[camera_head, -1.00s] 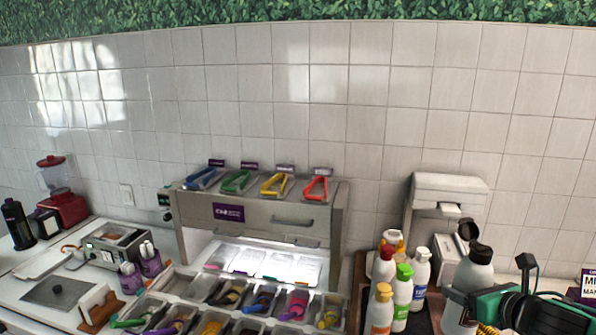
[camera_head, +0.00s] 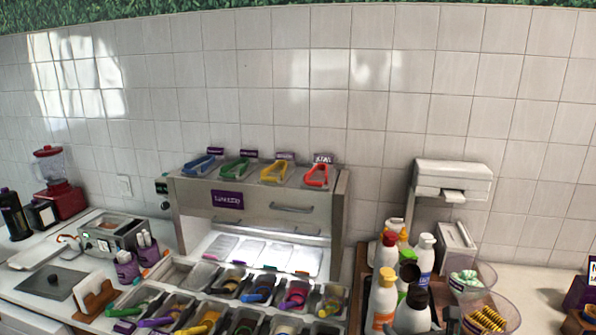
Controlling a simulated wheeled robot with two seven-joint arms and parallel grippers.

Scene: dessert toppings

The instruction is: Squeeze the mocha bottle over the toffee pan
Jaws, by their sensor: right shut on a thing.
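A white bottle with a dark cap (camera_head: 411,317), likely the mocha bottle, is at the bottom right of the head view. A second dark round piece shows just above its cap; I cannot tell if it belongs to it. My right gripper (camera_head: 449,322) is a dark shape at the bottom edge, shut on this bottle from its right side. The topping pans (camera_head: 262,311) stand in rows left of the bottle, many with coloured-handled scoops. I cannot tell which one is the toffee pan. The bottle is right of the pans. My left gripper is not in view.
Several white bottles with coloured caps (camera_head: 424,257) stand behind the held bottle. Clear containers (camera_head: 488,318) are to its right. A steel cabinet with coloured tongs (camera_head: 237,169) rises behind the pans. A grey dispenser (camera_head: 452,180) stands at the back right.

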